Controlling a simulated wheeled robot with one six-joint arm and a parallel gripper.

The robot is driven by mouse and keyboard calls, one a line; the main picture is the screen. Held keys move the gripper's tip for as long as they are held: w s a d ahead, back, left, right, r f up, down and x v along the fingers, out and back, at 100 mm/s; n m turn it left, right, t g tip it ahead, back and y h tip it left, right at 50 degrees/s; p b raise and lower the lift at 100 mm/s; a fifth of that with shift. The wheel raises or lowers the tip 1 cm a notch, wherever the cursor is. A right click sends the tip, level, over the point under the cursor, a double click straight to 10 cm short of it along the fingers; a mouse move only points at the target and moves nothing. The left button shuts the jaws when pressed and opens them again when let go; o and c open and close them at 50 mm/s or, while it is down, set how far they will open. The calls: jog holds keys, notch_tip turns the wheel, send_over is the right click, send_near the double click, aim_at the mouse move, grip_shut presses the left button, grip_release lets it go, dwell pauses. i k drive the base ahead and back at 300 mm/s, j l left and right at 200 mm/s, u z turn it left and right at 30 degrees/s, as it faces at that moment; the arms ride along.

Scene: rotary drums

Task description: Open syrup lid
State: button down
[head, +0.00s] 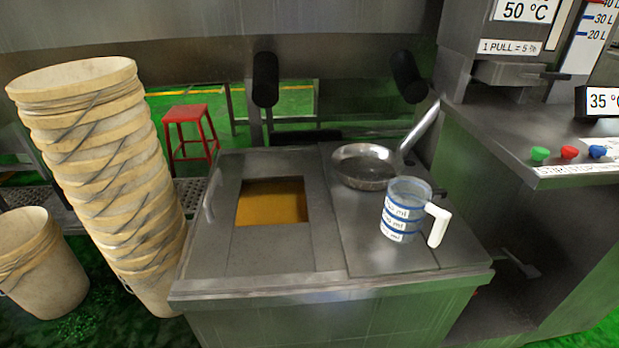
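The syrup tank (270,255) is a steel box with a flat top, standing in the middle of the head view. A square opening in its top shows orange-yellow syrup (272,203). A pale curved handle (209,198) stands at the left of the opening, on the steel top. I cannot make out a separate lid over the opening; the syrup is in plain sight. A flat steel plate (375,262) covers the right half of the top. My gripper is not in view.
A ladle-like pan (366,168) and a measuring jug (403,210) with a white handle stand on the right plate. Stacked buckets (105,170) stand close at left. A machine with coloured buttons (570,152) is at right. Two dark rounded pieces (265,80) (408,76) rise behind the tank.

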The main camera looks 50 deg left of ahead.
aim_at(221, 250)
jog(key=u, duration=2)
